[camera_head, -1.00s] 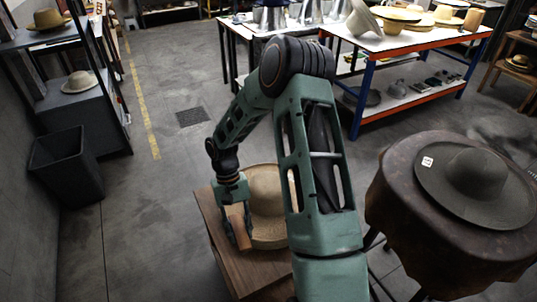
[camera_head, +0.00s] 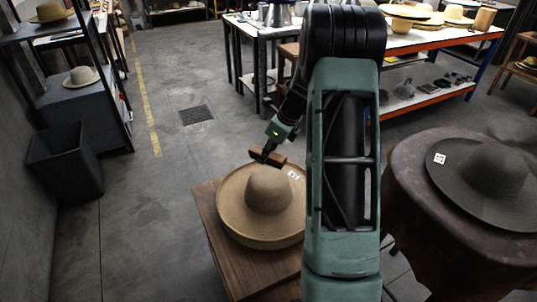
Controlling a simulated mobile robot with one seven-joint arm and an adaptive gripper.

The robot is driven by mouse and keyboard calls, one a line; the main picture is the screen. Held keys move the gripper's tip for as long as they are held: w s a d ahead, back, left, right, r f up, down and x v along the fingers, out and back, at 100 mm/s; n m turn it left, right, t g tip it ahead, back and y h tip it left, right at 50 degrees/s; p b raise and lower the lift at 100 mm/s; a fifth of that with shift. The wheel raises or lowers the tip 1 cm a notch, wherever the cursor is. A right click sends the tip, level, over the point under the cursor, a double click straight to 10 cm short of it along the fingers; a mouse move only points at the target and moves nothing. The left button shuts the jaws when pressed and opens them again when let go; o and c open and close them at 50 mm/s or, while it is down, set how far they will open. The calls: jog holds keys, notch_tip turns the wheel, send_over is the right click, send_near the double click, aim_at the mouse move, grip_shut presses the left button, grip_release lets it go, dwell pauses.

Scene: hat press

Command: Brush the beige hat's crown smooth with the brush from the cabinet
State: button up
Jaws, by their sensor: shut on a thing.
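The beige hat (camera_head: 268,192) lies brim-down on a wooden cabinet (camera_head: 222,235), its rounded crown up and a small white tag on its far brim. My arm covers the right edge of its brim. My gripper (camera_head: 264,158) is shut on a brown block-shaped brush (camera_head: 268,155). It holds the brush above the far side of the hat, behind the crown in the picture. The brush seems apart from the crown, but the exact gap cannot be told.
A dark hat (camera_head: 490,170) lies on a round brown stand (camera_head: 415,205) at the right. A black bin (camera_head: 65,160) and shelves stand at the left. A worktable (camera_head: 440,95) with hats is at the back. The floor left of the cabinet is clear.

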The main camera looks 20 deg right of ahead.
aim_at(271, 179)
jog(key=shift+w+d+r+m, duration=0.1)
jog(key=shift+w+d+m, duration=0.1)
jog(key=shift+d+m, duration=0.1)
notch_tip(271, 179, down, 8)
jog(key=b, duration=0.6)
jog(key=shift+r+b, duration=0.15)
jog(key=shift+b, duration=0.15)
jog(key=shift+f+b, duration=0.3)
jog(key=shift+f, duration=0.3)
dwell(0.6)
jog(key=shift+w+a+p, duration=0.55)
jog(key=shift+w+a, duration=0.1)
jog(key=shift+w, duration=0.3)
jog(key=shift+s+d+b, duration=0.2)
jog(key=shift+s+d, duration=0.4)
jog(key=shift+s, duration=0.4)
jog(key=shift+s+d+b, duration=0.15)
jog(key=shift+s+d, duration=0.45)
jog(key=shift+s, duration=0.35)
